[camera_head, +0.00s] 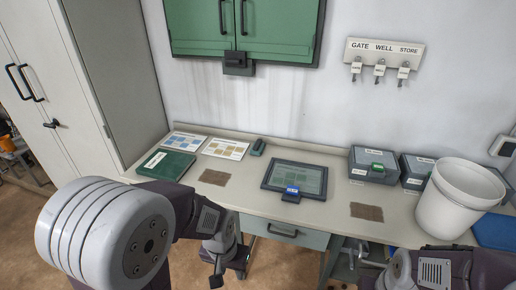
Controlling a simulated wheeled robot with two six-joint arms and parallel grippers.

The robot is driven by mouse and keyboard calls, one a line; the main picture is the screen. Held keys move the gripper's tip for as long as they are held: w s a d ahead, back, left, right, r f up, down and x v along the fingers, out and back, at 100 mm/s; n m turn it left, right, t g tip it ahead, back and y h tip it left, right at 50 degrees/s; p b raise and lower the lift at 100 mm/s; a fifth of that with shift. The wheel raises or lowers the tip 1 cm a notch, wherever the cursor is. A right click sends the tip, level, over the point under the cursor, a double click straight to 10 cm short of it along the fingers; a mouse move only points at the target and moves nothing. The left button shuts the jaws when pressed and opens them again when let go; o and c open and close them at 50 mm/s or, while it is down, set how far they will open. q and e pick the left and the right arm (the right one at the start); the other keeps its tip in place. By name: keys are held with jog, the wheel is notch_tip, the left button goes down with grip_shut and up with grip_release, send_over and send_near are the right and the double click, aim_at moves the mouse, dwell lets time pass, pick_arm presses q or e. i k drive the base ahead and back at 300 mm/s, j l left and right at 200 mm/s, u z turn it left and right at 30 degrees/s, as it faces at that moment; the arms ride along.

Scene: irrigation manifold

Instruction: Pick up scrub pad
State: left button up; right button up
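I cannot say for certain which thing is the scrub pad. Two flat brown textured squares lie on the worktop, a left one (214,177) and a right one (367,212). A small dark green block (258,147) stands at the back by the wall. My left gripper (217,270) hangs in front of the worktop's front edge, apart from these things; its finger gap is not clear. My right arm comes in at the bottom right, and its gripper (362,258) shows only partly near the front edge. Neither gripper visibly holds anything.
The worktop (325,213) carries a green book (166,165), two printed cards, a dark tablet-like panel (296,179), dark boxes (373,164) and a white bucket (457,200) at right. A green cabinet (245,30) hangs above.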

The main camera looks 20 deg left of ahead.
aim_at(256, 149)
jog(key=i+z, duration=0.15)
jog(key=z, duration=0.25)
jog(key=i+j+z, duration=0.1)
jog(key=z, duration=0.25)
jog(key=i+j+z, duration=0.15)
jog(key=z, duration=0.25)
jog(key=i+j+z, duration=0.2)
jog(key=z, duration=0.15)
jog(key=u, duration=2.2)
jog(key=i+j+z, duration=0.25)
jog(key=j+z, duration=0.25)
jog(key=i+j+z, duration=0.15)
jog(key=j+z, duration=0.3)
jog(key=i+j+z, duration=0.1)
jog(key=j+z, duration=0.4)
jog(key=j, duration=0.15)
jog(key=j+z, duration=0.5)
jog(key=k+j, duration=0.05)
jog(key=j, duration=0.05)
